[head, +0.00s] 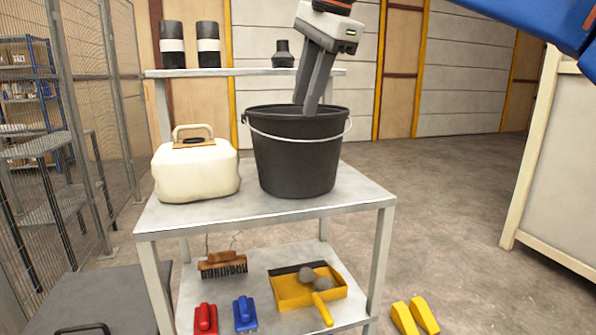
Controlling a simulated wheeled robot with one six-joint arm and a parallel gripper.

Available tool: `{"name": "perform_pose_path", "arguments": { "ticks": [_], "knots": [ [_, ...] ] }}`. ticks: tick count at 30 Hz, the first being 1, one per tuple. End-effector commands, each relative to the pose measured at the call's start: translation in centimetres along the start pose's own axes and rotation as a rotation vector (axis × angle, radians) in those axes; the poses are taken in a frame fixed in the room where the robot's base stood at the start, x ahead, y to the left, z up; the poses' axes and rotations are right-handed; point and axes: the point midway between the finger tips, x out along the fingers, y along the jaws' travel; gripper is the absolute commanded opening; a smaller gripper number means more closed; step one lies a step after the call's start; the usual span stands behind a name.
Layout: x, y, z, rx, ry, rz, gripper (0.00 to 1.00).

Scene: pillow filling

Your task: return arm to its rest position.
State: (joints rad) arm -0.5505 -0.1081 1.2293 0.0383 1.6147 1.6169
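My gripper (308,108) points down over the black bucket (296,165), tilted, with its fingertips at or just inside the bucket's rim. Its two long grey fingers overlap in this view, so I cannot tell whether they are open or shut. Nothing shows between them. The bucket stands upright on the table's top shelf (222,218), with its pale handle lying against the near side. The inside of the bucket is mostly hidden.
A cream canister (197,172) stands left of the bucket. The raised back shelf (240,72) holds two dark cylinders and a small dark bottle (283,54). Brushes and a yellow dustpan (297,293) with grey lumps lie below. Yellow wedges (415,316) sit on the floor. Floor at right is clear.

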Motion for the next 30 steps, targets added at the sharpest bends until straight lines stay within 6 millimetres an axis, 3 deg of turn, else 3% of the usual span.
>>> {"name": "perform_pose_path", "arguments": {
  "ticks": [4,8,14,18,27,30],
  "knots": [
    [0.0,3.0,-0.9,-0.131,-0.01,-0.091,0.26],
    [2.5,7.2,-4.2,-0.262,0.032,-0.1,0.26],
    [7.9,15.7,-9.3,-0.474,0.107,-0.055,0.26],
    [12.0,22.4,-12.1,-0.623,0.15,-0.011,0.26],
    [21.5,37.3,-15.2,-0.93,0.202,0.103,0.26],
    [24.0,41.1,-15.5,-1.008,0.206,0.136,0.26]
  ]
}}
